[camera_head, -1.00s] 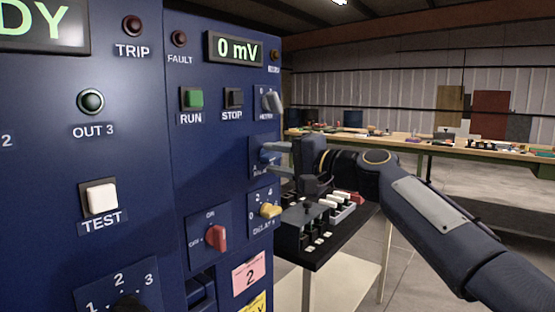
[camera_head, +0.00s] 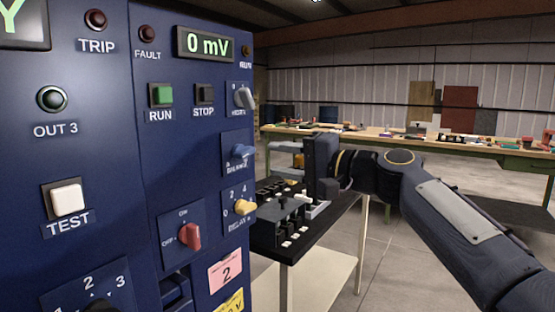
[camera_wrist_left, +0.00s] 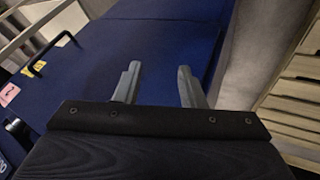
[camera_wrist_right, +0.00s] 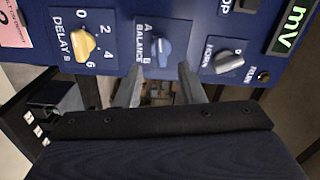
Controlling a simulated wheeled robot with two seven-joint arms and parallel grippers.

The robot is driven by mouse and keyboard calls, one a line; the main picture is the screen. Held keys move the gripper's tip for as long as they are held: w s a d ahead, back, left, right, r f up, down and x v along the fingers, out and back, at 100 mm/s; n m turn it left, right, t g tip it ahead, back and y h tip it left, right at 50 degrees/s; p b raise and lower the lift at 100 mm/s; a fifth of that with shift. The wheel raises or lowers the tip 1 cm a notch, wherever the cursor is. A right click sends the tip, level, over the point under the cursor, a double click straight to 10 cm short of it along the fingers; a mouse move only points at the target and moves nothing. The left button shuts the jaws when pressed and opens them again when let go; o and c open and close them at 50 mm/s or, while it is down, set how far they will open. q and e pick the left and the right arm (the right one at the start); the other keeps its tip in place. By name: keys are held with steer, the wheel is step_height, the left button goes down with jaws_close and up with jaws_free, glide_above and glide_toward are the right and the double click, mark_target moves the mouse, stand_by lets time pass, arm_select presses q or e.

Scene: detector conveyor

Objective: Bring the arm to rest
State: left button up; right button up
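My right gripper (camera_wrist_right: 161,88) is open and empty in the right wrist view. Its fingers point at the blue panel (camera_wrist_right: 185,20), just below the blue BALANCE knob (camera_wrist_right: 163,48), with nothing between them. In the head view my right arm comes in from the right and the gripper stands clear to the right of the BALANCE knob (camera_head: 242,151). Its fingertips are hard to make out there. My left gripper (camera_wrist_left: 157,86) is open and empty in the left wrist view, over a plain blue surface (camera_wrist_left: 165,40). It is out of the head view.
A yellow DELAY knob (camera_head: 245,207), a grey knob (camera_head: 243,97) and a red switch (camera_head: 190,236) stick out of the panel. A small stand with a black tray (camera_head: 285,250) is below my right gripper. A long workbench (camera_head: 440,145) stands behind.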

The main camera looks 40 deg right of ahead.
stand_by(0.3)
steer(key=s+a+f+n+g+h, duration=0.1)
steer(key=s+a+f+n+g, duration=0.3)
steer(key=s+f, duration=0.55)
steer(key=s+a+f+n+g+h, duration=0.1)
steer(key=s+a+f+n+g, duration=0.25)
steer(key=f, duration=1.15)
steer(key=s+a+f+n+g+h, duration=0.1)
steer(key=s+a+f+n+g, duration=0.15)
steer(key=s+a+f, duration=0.8)
steer(key=w+d+r+p, duration=0.1)
steer(key=d+r+p, duration=0.1)
steer(key=r+p, duration=0.9)
steer(key=w+d+r+g+p, duration=0.1)
steer(key=d+r+p, duration=0.1)
steer(key=r+p, duration=0.8)
steer(key=p, duration=0.4)
steer(key=shift+r, duration=0.4)
